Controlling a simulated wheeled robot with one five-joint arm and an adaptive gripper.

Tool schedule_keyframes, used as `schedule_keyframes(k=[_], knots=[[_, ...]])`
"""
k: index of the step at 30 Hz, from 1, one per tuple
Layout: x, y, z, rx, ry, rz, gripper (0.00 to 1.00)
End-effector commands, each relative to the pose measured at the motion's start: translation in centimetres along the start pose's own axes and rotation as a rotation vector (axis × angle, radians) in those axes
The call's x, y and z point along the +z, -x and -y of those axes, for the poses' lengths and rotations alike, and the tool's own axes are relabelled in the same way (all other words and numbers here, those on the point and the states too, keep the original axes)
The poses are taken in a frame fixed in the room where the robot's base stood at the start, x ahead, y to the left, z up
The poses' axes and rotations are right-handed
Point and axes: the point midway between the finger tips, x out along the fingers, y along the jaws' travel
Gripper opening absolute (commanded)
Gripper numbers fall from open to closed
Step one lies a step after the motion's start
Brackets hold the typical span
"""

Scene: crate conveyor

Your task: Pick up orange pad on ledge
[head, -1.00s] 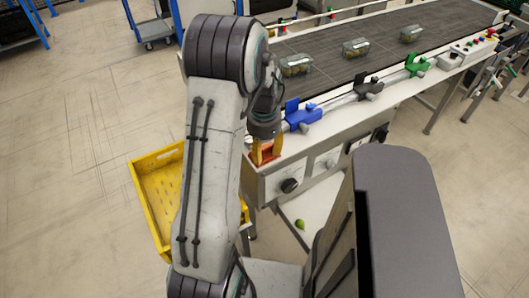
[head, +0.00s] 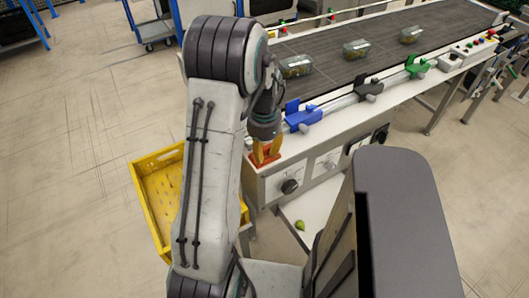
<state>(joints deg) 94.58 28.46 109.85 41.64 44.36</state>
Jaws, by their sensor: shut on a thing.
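The orange pad (head: 264,149) is at the near left end of the conveyor's white ledge (head: 335,131). My gripper (head: 265,158) points down over that end, with its yellow-orange fingers shut on the pad. The fingers and pad overlap in the picture, so the pad's full outline is partly hidden. I cannot tell whether the pad still touches the ledge.
Blue (head: 303,116), dark grey (head: 369,89) and green (head: 417,68) clamps line the rail. Several clear boxes sit on the dark belt (head: 330,70). A yellow crate (head: 155,200) stands left below. A green pear-like item (head: 300,225) lies on the lower shelf.

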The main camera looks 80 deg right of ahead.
Motion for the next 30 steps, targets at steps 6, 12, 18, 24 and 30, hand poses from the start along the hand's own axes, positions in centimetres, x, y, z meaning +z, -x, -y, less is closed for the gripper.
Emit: schedule_keyframes(k=[6,12,18,24,30], knots=[[0.0,0.7,0.0,-0.001,0.000,-0.001,0.00],[-0.1,2.9,0.1,-0.003,0.000,-0.004,0.00],[-0.6,5.3,-2.2,-0.001,-0.006,-0.001,0.00],[-1.4,7.3,-5.5,-0.002,-0.006,-0.003,0.00],[-2.0,9.0,-8.2,-0.001,-0.004,-0.002,0.00]])
